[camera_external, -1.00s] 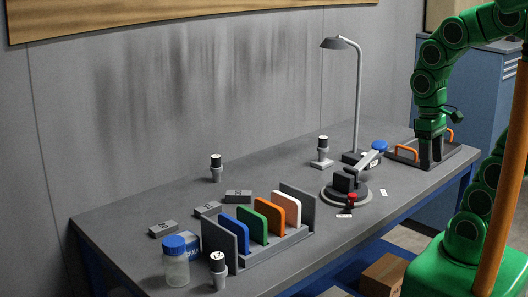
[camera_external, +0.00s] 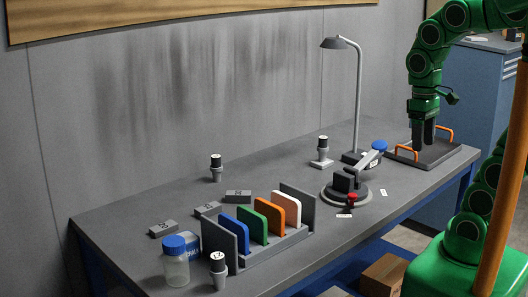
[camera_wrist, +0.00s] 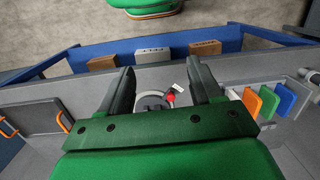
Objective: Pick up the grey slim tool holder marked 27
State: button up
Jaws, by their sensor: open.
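One (camera_external: 218,272) is at the front left beside the rack, one (camera_external: 216,172) is near the wall, and one (camera_external: 322,155) is on a small white base by the lamp. Their top marks are too small to read surely, so I cannot tell which is 27. My gripper (camera_external: 423,146) is open and empty above the dark tray, far to the right of all three. In the wrist view my gripper (camera_wrist: 160,72) has its fingers wide apart, with no tool holder between them.
The dark tray (camera_external: 446,154) has orange handles. A round fixture (camera_external: 362,197) with a red knob and a lamp (camera_external: 357,100) stand mid-bench. A rack (camera_external: 305,232) holds coloured plates. A blue-lidded jar (camera_external: 176,268) and grey blocks (camera_external: 163,230) are at the left.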

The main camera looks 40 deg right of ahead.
jog(key=w+a+r+n+t+y, duration=0.1)
jog(key=w+a+n+t+y, duration=0.1)
jog(key=w+a, duration=0.5)
jog(key=w+a+r+n+t+y, duration=0.1)
jog(key=w+a+y, duration=0.1)
jog(key=w+a, duration=0.5)
jog(key=w+a+r+t+y, duration=0.2)
jog(key=a, duration=0.9)
jog(key=w+a+r+n+t+y, duration=0.1)
jog(key=w+a+r+t, duration=0.15)
jog(key=a, duration=0.75)
jog(key=w+a+r+t+y, duration=0.2)
jog(key=w+a, duration=0.1)
jog(key=a, duration=0.8)
jog(key=s+a+f+m+t+h, duration=0.2)
jog(key=s+a+f+t+h, duration=0.3)
jog(key=s+f+h, duration=0.3)
jog(key=y, duration=0.1)
send_near(212, 262)
jog(key=w+f, duration=0.1)
jog(key=w+d, duration=0.1)
jog(key=w+d+f, duration=0.1)
jog(key=w, duration=0.1)
jog(key=shift+f, duration=0.3)
jog(key=shift+x, duration=0.95)
jog(key=shift+a+x, duration=0.2)
jog(key=shift+x, duration=0.75)
jog(key=shift+a+x, duration=0.2)
jog(key=shift+x, duration=1.75)
